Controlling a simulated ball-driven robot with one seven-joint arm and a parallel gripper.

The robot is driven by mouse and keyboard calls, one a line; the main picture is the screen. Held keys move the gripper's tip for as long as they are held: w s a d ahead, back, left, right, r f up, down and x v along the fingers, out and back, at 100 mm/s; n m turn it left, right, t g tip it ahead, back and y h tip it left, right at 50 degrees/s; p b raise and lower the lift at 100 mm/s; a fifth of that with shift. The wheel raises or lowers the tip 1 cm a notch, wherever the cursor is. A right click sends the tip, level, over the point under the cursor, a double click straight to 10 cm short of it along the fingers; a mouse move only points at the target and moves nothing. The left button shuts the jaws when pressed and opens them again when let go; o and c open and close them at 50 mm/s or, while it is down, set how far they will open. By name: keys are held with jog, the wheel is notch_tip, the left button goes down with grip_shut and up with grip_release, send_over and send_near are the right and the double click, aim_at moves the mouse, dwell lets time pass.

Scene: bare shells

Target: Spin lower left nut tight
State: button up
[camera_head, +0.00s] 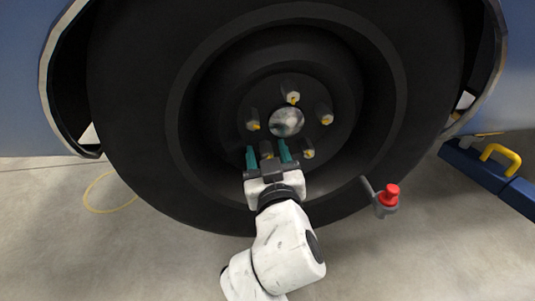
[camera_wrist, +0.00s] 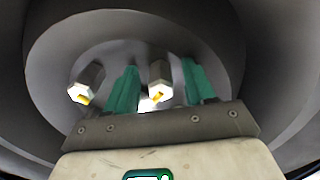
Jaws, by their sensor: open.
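The lower left nut (camera_head: 266,152) sits on the hub of the black wheel (camera_head: 140,110), partly hidden by my gripper (camera_head: 267,150). My gripper is open, its two teal fingers pointing at the hub on either side of this nut. In the wrist view, a grey nut with a yellow-tipped stud (camera_wrist: 160,78) shows between the teal fingers, with space on both sides. I cannot tell how tight it is.
Other nuts sit at the hub's top (camera_head: 291,97), left (camera_head: 253,121), right (camera_head: 325,116) and lower right (camera_head: 308,150). A red-topped grey tool (camera_head: 388,197) is right of my gripper.

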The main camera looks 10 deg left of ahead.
jog(key=p+v, duration=0.2)
jog(key=v, duration=0.8)
jog(key=shift+s, duration=0.4)
jog(key=shift+r, duration=0.1)
jog(key=s+d+f+m+g+h, duration=0.2)
jog(key=d+f+g+h, duration=0.15)
jog(key=d+f, duration=0.65)
jog(key=s+d+f+m+g+h, duration=0.2)
jog(key=s+d+f+g+h, duration=0.15)
jog(key=d+f, duration=0.65)
jog(key=s+d+f+m+g+y, duration=0.1)
jog(key=s+d+f+g, duration=0.4)
jog(key=s, duration=0.4)
jog(key=s+d+f+g+y, duration=0.1)
jog(key=s+d+f+g, duration=0.35)
jog(key=s, duration=0.55)
notch_tip(320, 180, up, 32)
jog(key=p, duration=3.2)
jog(key=shift+d, duration=0.35)
